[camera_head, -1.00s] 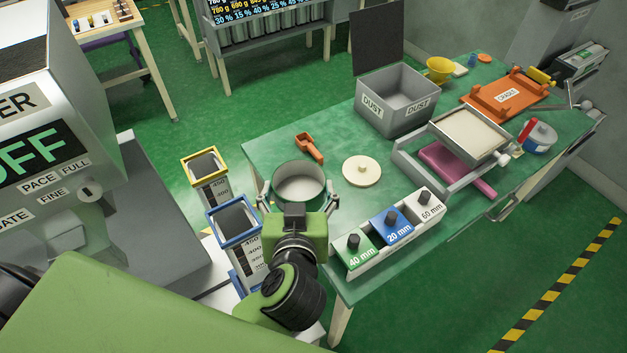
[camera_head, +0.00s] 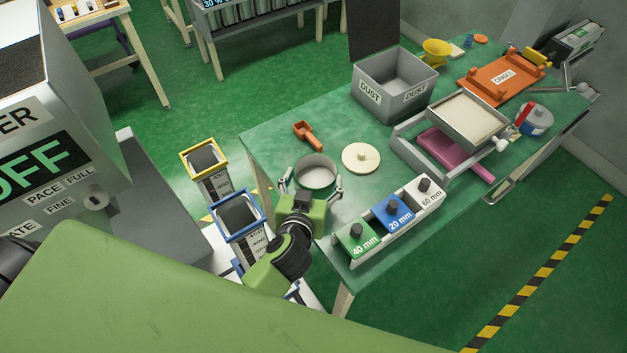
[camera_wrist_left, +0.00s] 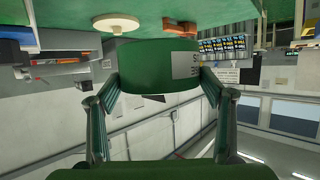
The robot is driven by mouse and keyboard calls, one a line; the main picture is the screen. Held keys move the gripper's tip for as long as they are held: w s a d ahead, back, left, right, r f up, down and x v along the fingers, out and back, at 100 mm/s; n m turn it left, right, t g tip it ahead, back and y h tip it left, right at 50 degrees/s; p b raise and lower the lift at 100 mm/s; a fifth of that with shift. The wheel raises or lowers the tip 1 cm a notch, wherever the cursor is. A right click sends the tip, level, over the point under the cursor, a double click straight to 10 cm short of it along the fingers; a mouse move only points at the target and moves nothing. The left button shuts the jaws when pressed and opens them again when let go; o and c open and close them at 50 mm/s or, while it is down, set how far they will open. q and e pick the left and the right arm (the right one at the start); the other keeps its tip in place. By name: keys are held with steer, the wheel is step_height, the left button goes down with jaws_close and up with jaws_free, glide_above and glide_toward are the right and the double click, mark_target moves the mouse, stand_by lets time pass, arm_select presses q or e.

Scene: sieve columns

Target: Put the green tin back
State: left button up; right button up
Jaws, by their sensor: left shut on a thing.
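The green tin (camera_head: 316,174) is round, upright and open-topped, near the left front part of the green table. My left gripper (camera_head: 311,190) has one finger on each side of it and is shut on it. In the left wrist view the tin (camera_wrist_left: 150,70) shows upside down between the two fingers (camera_wrist_left: 158,100), with part of a white label at its right edge. I cannot tell whether its base touches the table. A cream round lid (camera_head: 361,158) with a knob lies right of the tin. My right gripper is not in view.
An orange scoop (camera_head: 308,135) lies behind the tin. A rack of green, blue and white blocks (camera_head: 392,216) stands front right. A grey dust box (camera_head: 395,88) and a tray of pale material (camera_head: 466,119) are farther back. Blue-rimmed (camera_head: 239,217) and yellow-rimmed (camera_head: 205,161) columns stand left of the table.

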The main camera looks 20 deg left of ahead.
mark_target(312, 179)
arm_select(q)
steer(key=w+f, duration=0.2)
steer(key=w+a+f+b, duration=0.1)
steer(key=w+f, duration=0.1)
steer(key=f, duration=0.1)
steer(key=shift+w+a+f, duration=0.15)
steer(key=shift+w+a, duration=0.05)
steer(key=shift+w, duration=0.15)
steer(key=shift+w+f+b, duration=0.15)
steer(key=shift+f+b, duration=0.2)
steer(key=shift+f, duration=0.55)
steer(key=shift+w+f+b, duration=0.1)
steer(key=shift+f+b, duration=0.25)
steer(key=shift+f, duration=0.55)
steer(key=shift+a+f, duration=0.1)
steer(key=shift+f, duration=0.05)
steer(key=o, duration=1.5)
steer(key=shift+s+f, duration=0.1)
steer(key=shift+s+r, duration=0.1)
steer(key=shift+r, duration=0.1)
steer(key=v, duration=1.1)
steer(key=shift+s+r, duration=0.15)
steer(key=shift+s, duration=0.2)
